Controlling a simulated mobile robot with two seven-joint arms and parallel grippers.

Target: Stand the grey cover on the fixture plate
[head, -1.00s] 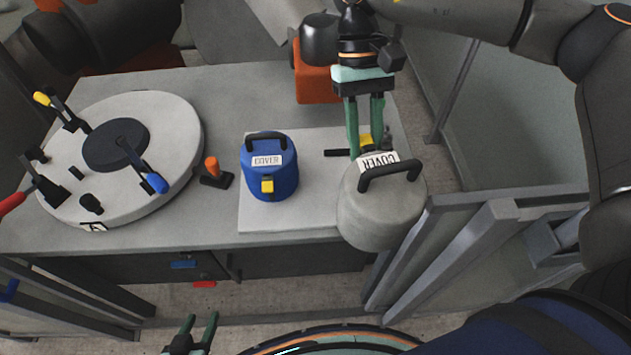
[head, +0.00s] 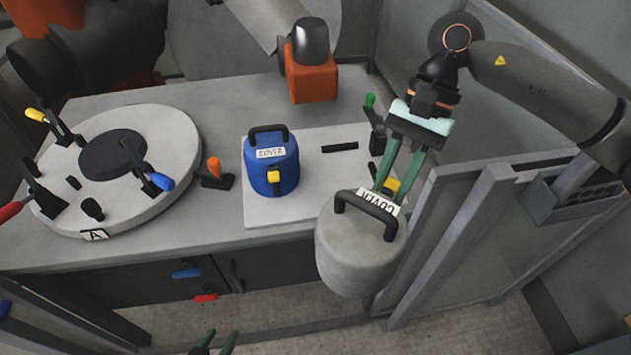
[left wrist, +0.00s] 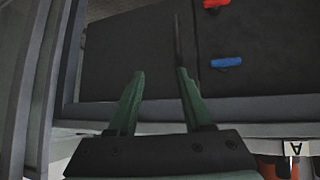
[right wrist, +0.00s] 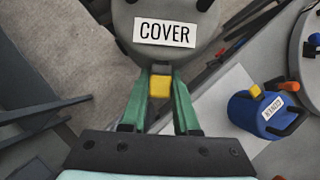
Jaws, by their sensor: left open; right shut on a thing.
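The grey cover (head: 355,262), a round can with a black handle and a COVER label, is at the front right in the head view, in front of the table edge. My right gripper (head: 386,190) is shut on its yellow tab, which also shows between the fingers in the right wrist view (right wrist: 160,86). The cover looks roughly upright. The round fixture plate (head: 135,208), with a dark centre disc and several clamps, lies at the table's left. My left gripper (head: 217,342) is open and empty, low at the front; its fingers also show in the left wrist view (left wrist: 158,100).
A blue cover (head: 284,177) with a yellow tab stands on a pale board (head: 262,214). An orange-knobbed part (head: 214,172) stands between board and plate. A metal frame (head: 455,225) rises close to the right of the grey cover. An orange machine part (head: 312,85) is behind.

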